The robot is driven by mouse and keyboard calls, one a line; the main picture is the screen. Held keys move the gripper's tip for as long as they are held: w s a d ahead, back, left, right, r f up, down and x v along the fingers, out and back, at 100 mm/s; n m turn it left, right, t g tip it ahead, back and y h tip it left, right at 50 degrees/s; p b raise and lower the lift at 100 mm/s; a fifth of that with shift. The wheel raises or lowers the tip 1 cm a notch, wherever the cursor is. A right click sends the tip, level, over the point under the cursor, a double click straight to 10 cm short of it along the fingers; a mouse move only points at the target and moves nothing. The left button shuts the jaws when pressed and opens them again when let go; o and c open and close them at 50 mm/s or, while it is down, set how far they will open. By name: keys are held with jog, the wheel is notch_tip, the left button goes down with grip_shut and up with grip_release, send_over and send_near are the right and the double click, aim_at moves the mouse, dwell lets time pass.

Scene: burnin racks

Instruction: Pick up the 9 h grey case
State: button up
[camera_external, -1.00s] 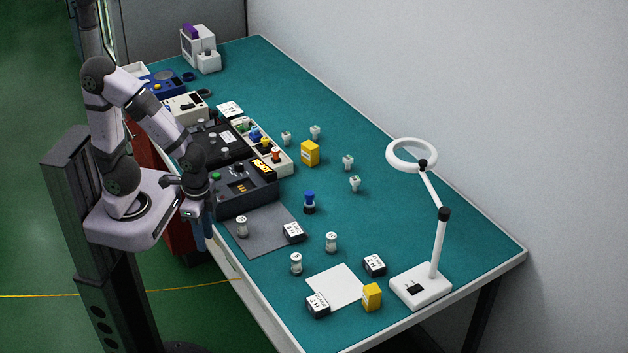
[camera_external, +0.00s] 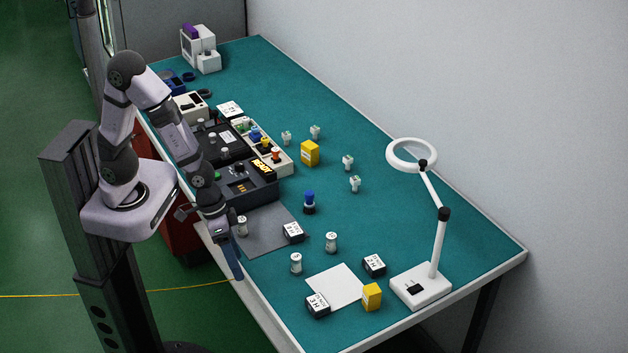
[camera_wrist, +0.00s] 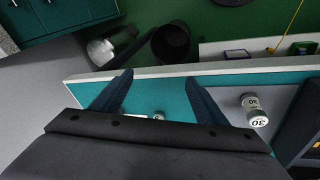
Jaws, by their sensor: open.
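A small white-topped thing behind the gripper body is mostly hidden.
A white cylinder marked 30 (camera_wrist: 255,110) stands right of my fingers in the wrist view. Other cylinders (camera_external: 296,263), yellow boxes (camera_external: 372,296) and a ring lamp (camera_external: 420,287) stand on the table. Dark equipment (camera_external: 248,190) stands behind the mat. The table's right middle is clear.

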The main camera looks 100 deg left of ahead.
aim_at(289, 231)
jog(key=w+a+n+y, duration=0.1)
jog(key=w+a+f+n+t+y+p, duration=0.1)
jog(key=w+n, duration=0.1)
jog(key=w+a+n+t+p, duration=0.1)
jog(key=w+n, duration=0.1)
jog(key=shift+w+f+y, duration=0.2)
jog(key=shift+y, duration=0.2)
jog(key=a+y, duration=0.1)
jog(key=a+f+t+y, duration=0.1)
jog(key=a, duration=0.1)
jog(key=a+n+y, duration=0.1)
jog(key=a, duration=0.1)
jog(key=shift+a+f+t, duration=0.25)
jog(key=shift+t, duration=0.05)
jog(key=a+y, duration=0.1)
jog(key=a, duration=0.1)
jog(key=s+a+m+t+y+b, duration=0.1)
jog(key=y, duration=0.1)
jog(key=shift+a+r, duration=0.1)
jog(key=shift+a, duration=0.3)
jog(key=shift+s+a+r+m+t+y, duration=0.25)
jog(key=shift+a+r+m+t+y, duration=0.25)
jog(key=shift+a+r+y, duration=0.15)
jog(key=shift+a+f, duration=0.1)
jog(key=shift+x, duration=1)
jog(key=shift+w, duration=0.15)
